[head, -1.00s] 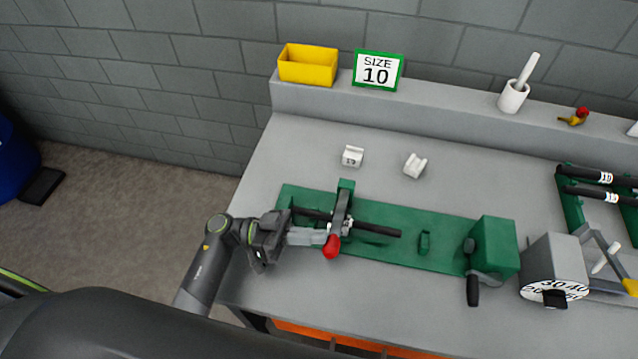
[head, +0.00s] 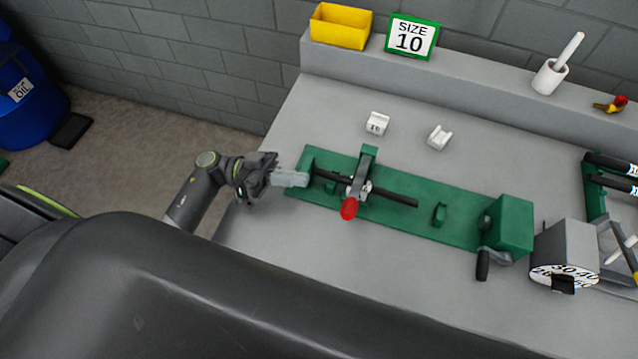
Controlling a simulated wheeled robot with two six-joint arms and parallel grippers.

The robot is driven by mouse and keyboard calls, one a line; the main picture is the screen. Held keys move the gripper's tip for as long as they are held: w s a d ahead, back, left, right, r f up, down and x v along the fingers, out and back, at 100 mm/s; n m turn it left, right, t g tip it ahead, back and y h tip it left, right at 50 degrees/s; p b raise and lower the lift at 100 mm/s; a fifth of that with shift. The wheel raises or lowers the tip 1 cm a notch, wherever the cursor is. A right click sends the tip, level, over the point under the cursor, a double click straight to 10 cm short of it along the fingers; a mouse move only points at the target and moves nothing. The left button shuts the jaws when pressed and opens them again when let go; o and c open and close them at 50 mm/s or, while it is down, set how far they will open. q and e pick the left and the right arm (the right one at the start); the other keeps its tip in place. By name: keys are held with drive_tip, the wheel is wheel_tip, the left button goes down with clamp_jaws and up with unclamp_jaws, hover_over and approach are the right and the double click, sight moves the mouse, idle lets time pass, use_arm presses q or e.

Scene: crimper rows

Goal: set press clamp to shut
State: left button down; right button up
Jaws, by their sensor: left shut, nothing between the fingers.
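The press is a long green base (head: 405,215) on the bench, with a black rod (head: 400,201) lying along its left half. The press clamp (head: 361,183) crosses over the rod from a green post at the back. Its handle ends in a red knob (head: 349,208) at the near side, low over the base's front edge. I cannot tell whether the clamp is fully seated on the rod. My left gripper (head: 303,180) is shut and empty at the left end of the base, left of the red knob and apart from it. My right gripper is not in view.
Two white blocks, one marked 10 (head: 376,124) and one notched (head: 439,137), lie behind the base. A green box with a crank (head: 507,226) stands at its right end, beside a grey dial box (head: 566,252). A yellow bin (head: 341,27) and SIZE 10 sign (head: 411,37) stand on the ledge.

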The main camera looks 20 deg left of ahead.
use_arm(q)
drive_tip(key=w+a+r+n+t+y+b, duration=0.45)
drive_tip(key=w+a+r+n+t, duration=0.35)
drive_tip(key=w+a+r+t, duration=0.75)
drive_tip(key=w+a+f+n+t+y+b, duration=0.35)
drive_tip(key=w+a+f+n+y, duration=0.2)
drive_tip(key=n+y, duration=0.55)
drive_tip(key=s+d+f+m+g+h+b, duration=0.2)
drive_tip(key=d+f+m+g+h, duration=0.1)
drive_tip(key=d+m+g, duration=0.25)
drive_tip(key=s+d+f+m+g+h+b, duration=0.2)
drive_tip(key=s+d+f+m+g+h, duration=0.1)
drive_tip(key=d+m+g+h, duration=0.25)
drive_tip(key=s+d+r+m+g+h+b, duration=0.1)
drive_tip(key=s+d+m+g, duration=0.2)
drive_tip(key=s+m+g, duration=0.3)
drive_tip(key=s+d+r+m+g+b, duration=0.1)
drive_tip(key=s+d+m+g, duration=0.35)
drive_tip(key=s, duration=0.35)
drive_tip(key=s+d+f+p, duration=0.2)
drive_tip(key=d+f, duration=0.4)
drive_tip(key=d, duration=0.4)
drive_tip(key=shift+d+f+m, duration=0.25)
drive_tip(key=shift+d+m, duration=0.1)
